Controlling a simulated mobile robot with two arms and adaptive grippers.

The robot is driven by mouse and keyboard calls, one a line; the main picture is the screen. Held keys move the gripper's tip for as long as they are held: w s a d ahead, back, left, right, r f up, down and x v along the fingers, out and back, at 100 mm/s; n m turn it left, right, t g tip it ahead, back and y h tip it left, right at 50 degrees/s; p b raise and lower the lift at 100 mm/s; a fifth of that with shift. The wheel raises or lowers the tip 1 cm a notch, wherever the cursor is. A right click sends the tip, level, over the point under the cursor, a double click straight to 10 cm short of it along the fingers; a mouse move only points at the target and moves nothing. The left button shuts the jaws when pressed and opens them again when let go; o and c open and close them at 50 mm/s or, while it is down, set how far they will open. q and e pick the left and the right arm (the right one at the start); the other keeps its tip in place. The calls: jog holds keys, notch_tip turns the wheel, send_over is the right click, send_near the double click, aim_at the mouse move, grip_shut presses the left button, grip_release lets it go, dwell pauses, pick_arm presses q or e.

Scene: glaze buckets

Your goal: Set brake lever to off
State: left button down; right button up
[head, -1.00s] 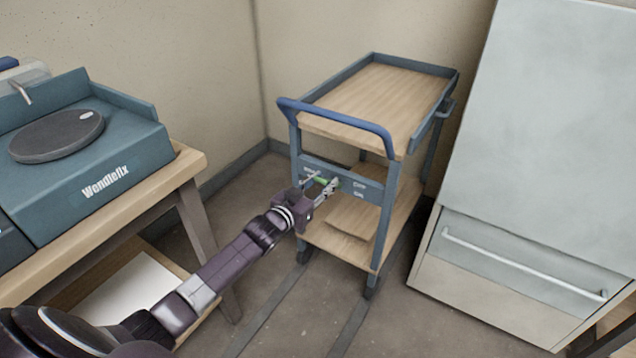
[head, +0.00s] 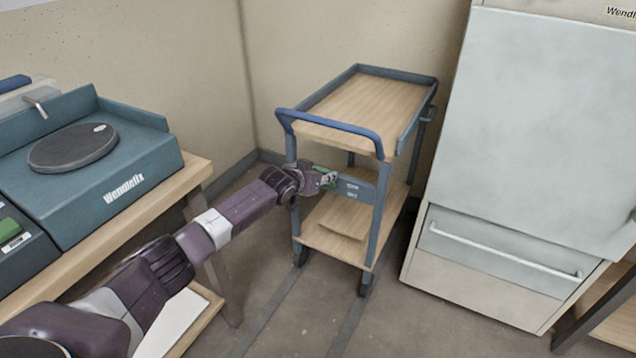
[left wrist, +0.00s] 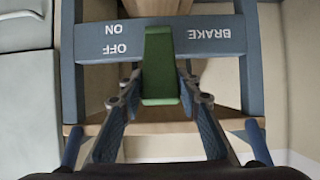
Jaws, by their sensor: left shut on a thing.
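The brake lever is a green handle (left wrist: 161,70) on the blue-grey crossbar (left wrist: 210,38) of a trolley. In the left wrist view the bar's white labels BRAKE, ON and OFF appear upside down, with ON and OFF left of the lever. My left gripper (left wrist: 160,92) is shut on the lever, one finger on each side of it. In the head view my left gripper (head: 329,179) is at the bar and partly hides the green lever (head: 322,170). I cannot tell which label the lever points to. My right gripper is not in view.
The trolley (head: 375,112) has a blue push handle (head: 330,124) above my gripper and a wooden lower shelf (head: 360,215). A teal machine (head: 95,190) stands on a bench at left. A large pale cabinet (head: 540,130) stands at right. Floor in front is clear.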

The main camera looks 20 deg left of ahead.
pick_arm(q)
jog(key=shift+w+r+g, duration=0.3)
jog(key=shift+w, duration=0.05)
jog(key=shift+w+d+r+g+b, duration=0.1)
jog(key=shift+w+r+g+b, duration=0.1)
jog(key=shift+w+g+b, duration=0.75)
jog(key=shift+w+r+g, duration=0.15)
jog(key=shift+g, duration=0.4)
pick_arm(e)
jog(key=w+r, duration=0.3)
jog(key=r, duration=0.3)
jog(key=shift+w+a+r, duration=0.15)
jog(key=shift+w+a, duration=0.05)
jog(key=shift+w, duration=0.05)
pick_arm(q)
jog(key=c, duration=1.4)
grip_release()
jog(key=shift+w, duration=0.1)
jog(key=v, duration=1.2)
